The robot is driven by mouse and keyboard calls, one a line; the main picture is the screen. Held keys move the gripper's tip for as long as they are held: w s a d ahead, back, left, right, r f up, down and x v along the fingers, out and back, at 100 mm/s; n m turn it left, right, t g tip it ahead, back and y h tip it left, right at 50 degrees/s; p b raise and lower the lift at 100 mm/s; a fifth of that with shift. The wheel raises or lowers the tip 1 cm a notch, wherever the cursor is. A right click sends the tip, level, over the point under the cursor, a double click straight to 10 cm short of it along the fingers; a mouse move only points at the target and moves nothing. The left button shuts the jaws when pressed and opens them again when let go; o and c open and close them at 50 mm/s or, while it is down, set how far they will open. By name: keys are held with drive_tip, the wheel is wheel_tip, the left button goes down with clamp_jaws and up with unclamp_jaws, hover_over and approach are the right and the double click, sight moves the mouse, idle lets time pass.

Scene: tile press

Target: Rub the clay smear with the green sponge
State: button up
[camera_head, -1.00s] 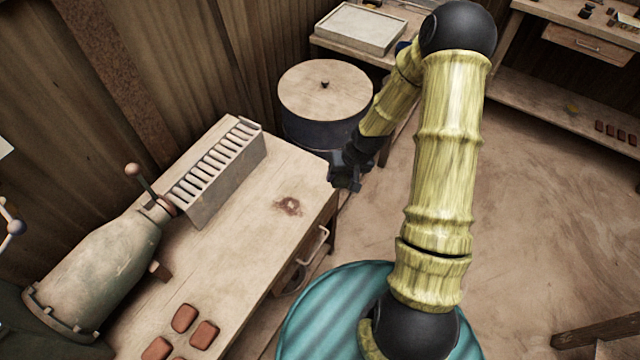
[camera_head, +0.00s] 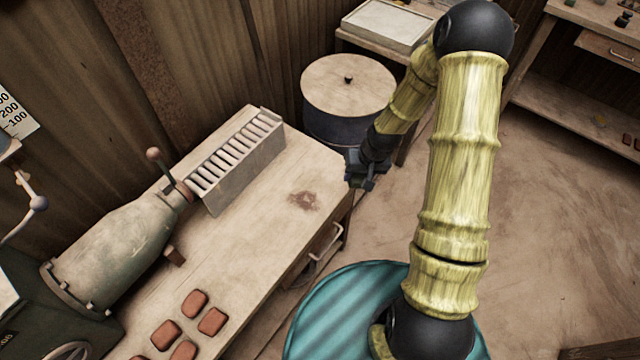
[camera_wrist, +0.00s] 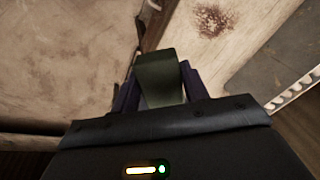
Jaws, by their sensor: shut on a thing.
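The clay smear (camera_head: 304,201) is a reddish-brown patch on the pale wooden workbench (camera_head: 250,225), near its right end. It also shows in the wrist view (camera_wrist: 212,20), ahead and to the right of my gripper. My gripper (camera_head: 357,172) is just off the bench's right end in the head view, apart from the smear. In the wrist view my gripper (camera_wrist: 157,85) is shut on a dark green block, the green sponge (camera_wrist: 159,78). The sponge is hidden in the head view.
A slotted metal rack (camera_head: 240,160) stands at the bench's back edge. A grey-green press machine (camera_head: 115,245) lies to its left. Several red clay tiles (camera_head: 194,303) lie on the bench's front left. A round lidded drum (camera_head: 348,90) stands behind my gripper. The bench around the smear is clear.

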drive_tip(key=s+a+g+h, duration=0.1)
drive_tip(key=s+a+h, duration=0.1)
drive_tip(key=a, duration=0.8)
drive_tip(key=shift+s+a+f+g, duration=0.15)
drive_tip(key=shift+a+f+g, duration=0.05)
drive_tip(key=shift+a+g, duration=0.15)
drive_tip(key=shift+s, duration=0.2)
wheel_tip(320, 180, down, 5)
drive_tip(key=b, duration=0.3)
drive_tip(key=shift+b, duration=0.4)
drive_tip(key=shift+r, duration=0.1)
